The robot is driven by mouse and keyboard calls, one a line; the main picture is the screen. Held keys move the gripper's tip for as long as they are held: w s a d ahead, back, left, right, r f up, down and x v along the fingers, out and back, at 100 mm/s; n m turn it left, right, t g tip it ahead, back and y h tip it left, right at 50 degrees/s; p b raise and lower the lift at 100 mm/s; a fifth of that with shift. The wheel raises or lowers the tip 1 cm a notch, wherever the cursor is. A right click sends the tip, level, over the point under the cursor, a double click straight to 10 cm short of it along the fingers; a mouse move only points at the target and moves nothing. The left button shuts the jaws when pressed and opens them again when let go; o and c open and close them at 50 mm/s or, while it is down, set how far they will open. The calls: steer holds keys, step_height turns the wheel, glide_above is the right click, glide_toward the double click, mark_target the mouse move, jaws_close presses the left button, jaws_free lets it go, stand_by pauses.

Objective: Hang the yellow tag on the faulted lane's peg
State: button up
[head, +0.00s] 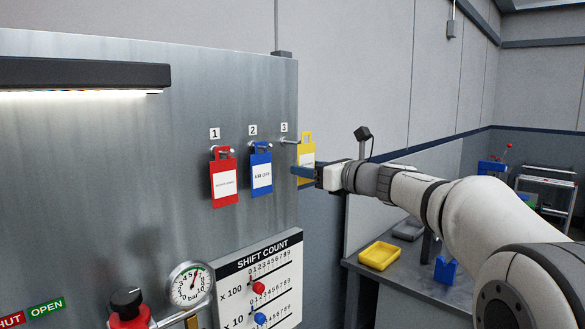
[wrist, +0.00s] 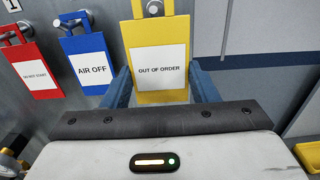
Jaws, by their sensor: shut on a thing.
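The yellow tag (head: 306,148) is held upright in my gripper (head: 302,172), at the right edge of the metal panel beside peg 3 (head: 289,141). In the wrist view the yellow tag (wrist: 160,38) reads "OUT OF ORDER" and sits between the blue fingers of my gripper (wrist: 163,88). A grey peg end (wrist: 155,8) shows in its top opening; I cannot tell whether the peg passes through. The red tag (head: 224,182) hangs on peg 1 and the blue tag (head: 261,172), "AIR OFF", on peg 2. Which lane is faulted is not clear.
A shift count board (head: 262,283) with red and blue knobs is on the panel below the tags. A pressure gauge (head: 189,284) is left of it. A yellow tray (head: 379,256) lies on a grey bench at the right. A plain wall stands behind the panel.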

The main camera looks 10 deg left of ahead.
steer(key=shift+b+v, duration=0.35)
steer(key=shift+v, duration=1.4)
